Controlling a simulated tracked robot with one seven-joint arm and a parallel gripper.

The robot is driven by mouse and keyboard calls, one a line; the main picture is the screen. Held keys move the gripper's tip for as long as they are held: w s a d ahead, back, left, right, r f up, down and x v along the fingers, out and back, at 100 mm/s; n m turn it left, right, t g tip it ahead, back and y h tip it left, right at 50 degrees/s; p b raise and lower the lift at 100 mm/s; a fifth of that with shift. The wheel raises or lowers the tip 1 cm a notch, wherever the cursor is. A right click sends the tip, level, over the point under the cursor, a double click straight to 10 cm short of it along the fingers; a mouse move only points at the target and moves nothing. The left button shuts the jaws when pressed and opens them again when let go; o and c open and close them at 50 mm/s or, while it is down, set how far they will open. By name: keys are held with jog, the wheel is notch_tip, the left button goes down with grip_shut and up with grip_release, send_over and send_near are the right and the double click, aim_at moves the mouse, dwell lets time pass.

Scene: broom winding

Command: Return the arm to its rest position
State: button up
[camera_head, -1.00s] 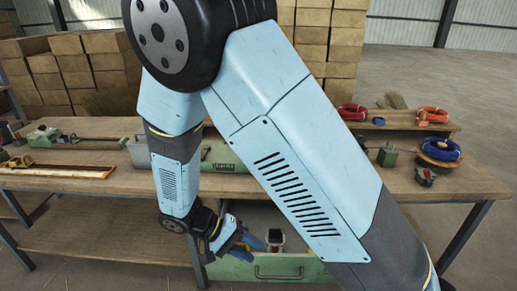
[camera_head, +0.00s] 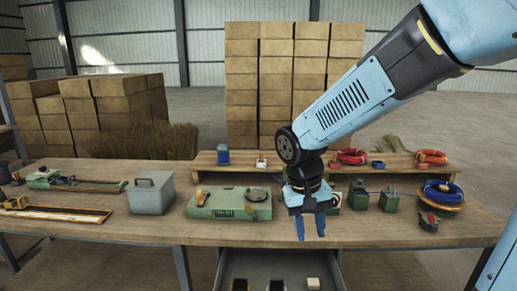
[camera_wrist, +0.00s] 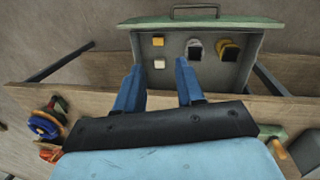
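My gripper (camera_head: 311,224) hangs pointing down over the front edge of the workbench in the head view, at the end of my light blue arm. Its two blue fingers are apart, with nothing between them. In the wrist view my gripper (camera_wrist: 158,85) also shows open and empty, its fingers pointing toward an open drawer (camera_wrist: 255,68). The drawer holds several small items, among them a yellow block (camera_wrist: 158,42) and a pale block (camera_wrist: 159,64). The open drawer also shows under the bench in the head view (camera_head: 258,262).
On the workbench (camera_head: 120,228) stand a grey box (camera_head: 151,193), a green machine (camera_head: 229,203) and a blue coil (camera_head: 440,190). A low shelf behind carries red coils (camera_head: 352,156). Stacked cartons (camera_head: 245,80) stand beyond. The air left of my arm is clear.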

jog(key=s+d+r+t+y, duration=0.1)
jog(key=s+d+r+t, duration=0.2)
jog(key=d+r, duration=0.3)
jog(key=s+d+r+m+t+y, duration=0.1)
jog(key=s+d+r+t, duration=0.2)
jog(key=s+d+r, duration=0.1)
notch_tip(320, 180, up, 2)
jog(key=shift+s+d+r, duration=0.1)
jog(key=shift+s+d, duration=0.25)
jog(key=shift+d, duration=0.55)
